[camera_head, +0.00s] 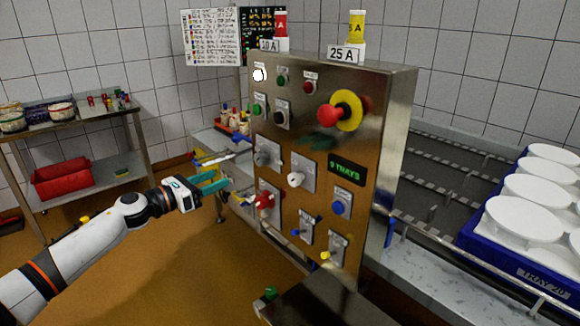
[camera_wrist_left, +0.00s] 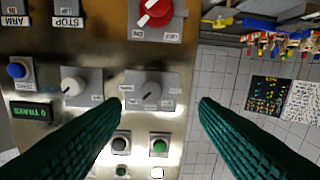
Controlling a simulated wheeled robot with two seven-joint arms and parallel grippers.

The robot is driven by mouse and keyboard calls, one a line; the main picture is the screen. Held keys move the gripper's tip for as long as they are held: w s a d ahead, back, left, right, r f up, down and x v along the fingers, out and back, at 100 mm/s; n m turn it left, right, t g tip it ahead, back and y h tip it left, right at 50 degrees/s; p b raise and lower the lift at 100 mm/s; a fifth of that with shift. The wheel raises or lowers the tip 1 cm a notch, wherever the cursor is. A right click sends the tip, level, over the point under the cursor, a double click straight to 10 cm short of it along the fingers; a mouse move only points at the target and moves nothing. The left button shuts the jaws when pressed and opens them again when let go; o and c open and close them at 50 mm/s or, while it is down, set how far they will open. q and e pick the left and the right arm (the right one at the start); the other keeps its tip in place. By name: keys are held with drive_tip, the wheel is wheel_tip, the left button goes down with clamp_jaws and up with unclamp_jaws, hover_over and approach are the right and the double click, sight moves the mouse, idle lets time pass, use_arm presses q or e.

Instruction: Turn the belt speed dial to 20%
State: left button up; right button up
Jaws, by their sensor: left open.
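The steel control panel (camera_head: 300,140) stands in the middle of the head view. It carries a grey dial (camera_head: 263,157) and a white dial (camera_head: 295,179), each on a grey plate. The labels are too small to tell which one is the belt speed dial. In the left wrist view the panel looks turned over; the grey dial (camera_wrist_left: 150,92) lies between and beyond the fingertips, with the white dial (camera_wrist_left: 72,86) to its left. My left gripper (camera_head: 218,181) is open and empty, apart from the panel, in front of its left side. My right gripper is out of view.
A red rotary switch (camera_head: 265,199) sits below the grey dial. A red emergency button (camera_head: 330,115) with a yellow collar sticks out at upper right. Small lever switches (camera_head: 306,233) are low on the panel. A blue crate (camera_head: 520,262) with white moulds stands right; a steel cart (camera_head: 95,115) stands left.

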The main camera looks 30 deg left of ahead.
sight(257, 161)
use_arm(q)
drive_tip(key=shift+m+h, duration=0.3)
drive_tip(key=shift+m, duration=0.3)
drive_tip(key=p+x, duration=0.1)
drive_tip(key=x, duration=0.2)
drive_tip(key=r+p+x, duration=0.1)
drive_tip(key=x, duration=0.3)
drive_tip(key=d+p+x, duration=0.1)
drive_tip(key=x, duration=0.3)
drive_tip(key=shift+r+p, duration=0.2)
drive_tip(key=shift+p, duration=0.2)
drive_tip(key=shift+w+d+f, duration=0.1)
drive_tip(key=shift+w+d, duration=0.2)
drive_tip(key=shift+w, duration=0.2)
drive_tip(key=shift+c, duration=0.5)
drive_tip(key=c, duration=0.9)
